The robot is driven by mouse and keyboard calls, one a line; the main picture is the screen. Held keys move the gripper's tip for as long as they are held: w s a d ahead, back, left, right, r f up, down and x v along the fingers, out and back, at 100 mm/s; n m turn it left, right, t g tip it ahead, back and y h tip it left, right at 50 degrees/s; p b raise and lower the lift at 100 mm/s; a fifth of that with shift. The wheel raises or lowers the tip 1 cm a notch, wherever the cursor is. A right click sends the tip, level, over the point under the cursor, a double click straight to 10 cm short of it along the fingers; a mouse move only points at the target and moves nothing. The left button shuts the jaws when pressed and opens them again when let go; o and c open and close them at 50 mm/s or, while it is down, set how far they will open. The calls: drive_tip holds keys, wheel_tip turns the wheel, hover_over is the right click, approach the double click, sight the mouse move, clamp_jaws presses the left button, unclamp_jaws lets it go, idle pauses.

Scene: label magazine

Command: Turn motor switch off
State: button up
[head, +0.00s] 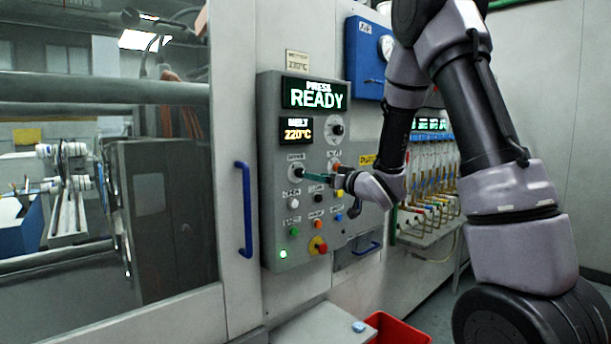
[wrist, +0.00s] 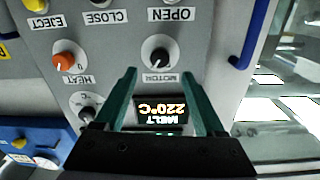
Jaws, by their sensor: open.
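The motor switch (head: 295,171) is a black rotary knob on a pale round plate on the grey control panel. In the wrist view, which shows the panel upside down, the motor switch (wrist: 159,52) sits by its MOTOR label. A small pale mark shows on the knob; I cannot tell its setting surely. My gripper (head: 304,177) is open, its teal fingers pointing at the panel close to the knob. In the wrist view my gripper (wrist: 159,76) has its two fingertips apart, one to each side of the knob's line. Contact cannot be told.
The orange heat knob (wrist: 64,62) and a black dial (head: 337,130) are near the motor switch. Push buttons, including a red stop button (head: 318,246), sit below. A blue door handle (head: 244,209) stands out at left. A red bin (head: 396,329) is on the floor.

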sight(302, 173)
drive_tip(key=x, duration=0.6)
drive_tip(key=shift+w, duration=0.3)
drive_tip(key=shift+a, duration=0.15)
clamp_jaws()
drive_tip(key=shift+n, duration=0.3)
drive_tip(key=n, duration=1.3)
drive_tip(key=shift+f+n, duration=0.1)
drive_tip(key=shift+n, duration=0.2)
